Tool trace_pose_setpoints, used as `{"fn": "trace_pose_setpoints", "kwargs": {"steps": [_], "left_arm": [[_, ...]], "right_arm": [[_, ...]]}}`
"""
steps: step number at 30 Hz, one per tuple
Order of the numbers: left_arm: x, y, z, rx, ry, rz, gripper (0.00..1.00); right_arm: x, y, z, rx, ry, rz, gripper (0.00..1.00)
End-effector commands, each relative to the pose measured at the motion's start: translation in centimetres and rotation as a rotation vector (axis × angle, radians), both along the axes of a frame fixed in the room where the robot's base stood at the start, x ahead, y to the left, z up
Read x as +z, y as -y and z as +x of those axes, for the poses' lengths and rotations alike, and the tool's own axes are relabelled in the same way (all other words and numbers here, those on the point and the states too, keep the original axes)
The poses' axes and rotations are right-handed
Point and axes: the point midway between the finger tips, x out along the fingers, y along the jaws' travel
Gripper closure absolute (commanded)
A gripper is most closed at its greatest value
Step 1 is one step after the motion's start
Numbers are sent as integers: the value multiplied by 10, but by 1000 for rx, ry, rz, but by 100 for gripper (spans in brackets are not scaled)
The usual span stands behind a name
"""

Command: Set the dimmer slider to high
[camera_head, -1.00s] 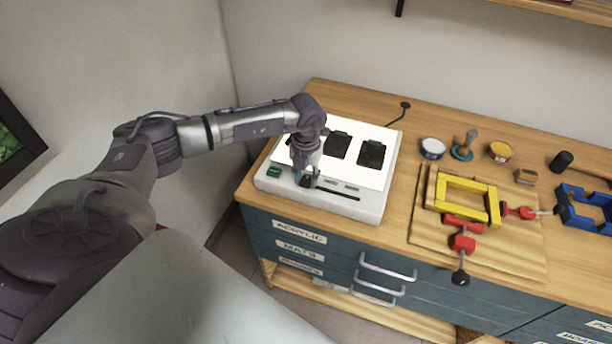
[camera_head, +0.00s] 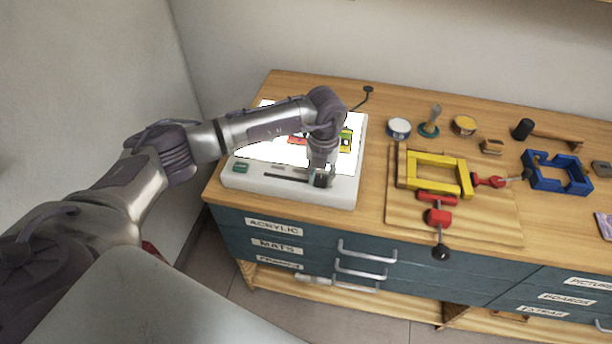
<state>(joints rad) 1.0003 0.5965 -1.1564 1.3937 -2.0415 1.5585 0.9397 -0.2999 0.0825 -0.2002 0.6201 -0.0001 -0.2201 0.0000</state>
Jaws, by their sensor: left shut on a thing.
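The white light box (camera_head: 338,195) sits at the left end of the wooden bench. My left gripper (camera_head: 321,181) points down at the right end of the slot and is shut on the dimmer slider's knob, which the fingers mostly hide. The panel (camera_head: 270,150) glows bright white, and coloured slides show on it, a yellow one (camera_head: 346,140) and a red one partly behind my arm. My right gripper is not in view.
A green switch (camera_head: 240,168) sits left of the slot. Labelled drawers are below.

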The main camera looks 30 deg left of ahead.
Motion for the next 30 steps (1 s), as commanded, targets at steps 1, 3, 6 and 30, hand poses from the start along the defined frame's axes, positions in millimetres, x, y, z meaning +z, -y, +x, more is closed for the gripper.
{"fn": "trace_pose_setpoints", "kwargs": {"steps": [1,3,6,30], "left_arm": [[1,4,1,-1,4,-8,100],[1,4,1,-1,4,-9,100],[1,5,1,-2,5,-10,100],[42,4,2,-3,9,-8,42]], "right_arm": [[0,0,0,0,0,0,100],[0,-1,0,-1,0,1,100],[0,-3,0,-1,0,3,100],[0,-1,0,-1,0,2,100]]}}
